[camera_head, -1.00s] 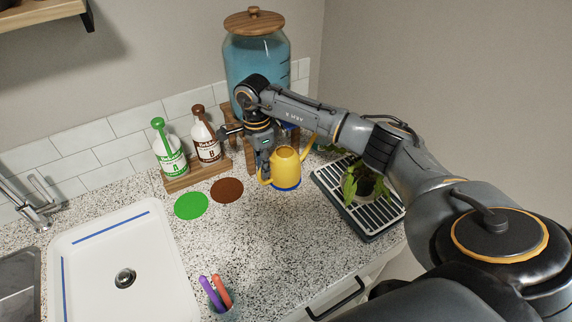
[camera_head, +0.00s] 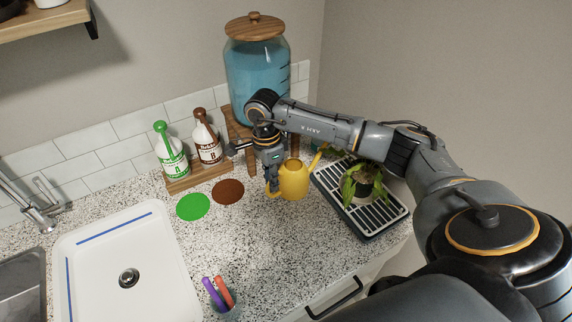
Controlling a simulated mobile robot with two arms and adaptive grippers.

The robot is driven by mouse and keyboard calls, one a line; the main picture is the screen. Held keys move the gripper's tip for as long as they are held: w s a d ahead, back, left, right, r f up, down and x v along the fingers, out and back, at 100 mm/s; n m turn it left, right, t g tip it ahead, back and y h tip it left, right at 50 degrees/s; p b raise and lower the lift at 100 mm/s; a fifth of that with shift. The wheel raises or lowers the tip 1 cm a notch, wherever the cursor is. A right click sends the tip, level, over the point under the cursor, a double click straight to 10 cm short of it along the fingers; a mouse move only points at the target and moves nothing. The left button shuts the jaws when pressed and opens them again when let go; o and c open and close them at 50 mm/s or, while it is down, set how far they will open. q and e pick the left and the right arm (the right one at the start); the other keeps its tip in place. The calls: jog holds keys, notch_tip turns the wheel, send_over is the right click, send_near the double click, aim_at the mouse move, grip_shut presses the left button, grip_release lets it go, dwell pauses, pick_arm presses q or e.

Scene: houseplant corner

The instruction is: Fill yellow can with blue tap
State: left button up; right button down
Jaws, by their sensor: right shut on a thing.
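The yellow can (camera_head: 294,181) is upright, with its spout toward the upper right. My right gripper (camera_head: 271,188) is shut on its handle at the can's left side. I cannot tell whether the can's base touches the counter. A large glass dispenser (camera_head: 257,75) of blue liquid with a wooden lid stands on a wooden stand (camera_head: 238,128) behind my arm. Its blue tap is hidden behind my right arm. My left gripper is not in view.
A potted plant (camera_head: 361,184) sits on a slatted drip tray (camera_head: 378,218) to the right. Two labelled bottles (camera_head: 172,156) (camera_head: 207,142) stand at the back left, near green (camera_head: 193,207) and brown (camera_head: 228,191) discs. A white basin (camera_head: 128,245) and pen cup (camera_head: 226,312) are nearer.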

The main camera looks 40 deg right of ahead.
jog(key=s+a+p, duration=0.1)
jog(key=s, duration=0.7)
jog(key=shift+s+p, duration=0.25)
jog(key=shift+p, duration=0.1)
dwell(0.8)
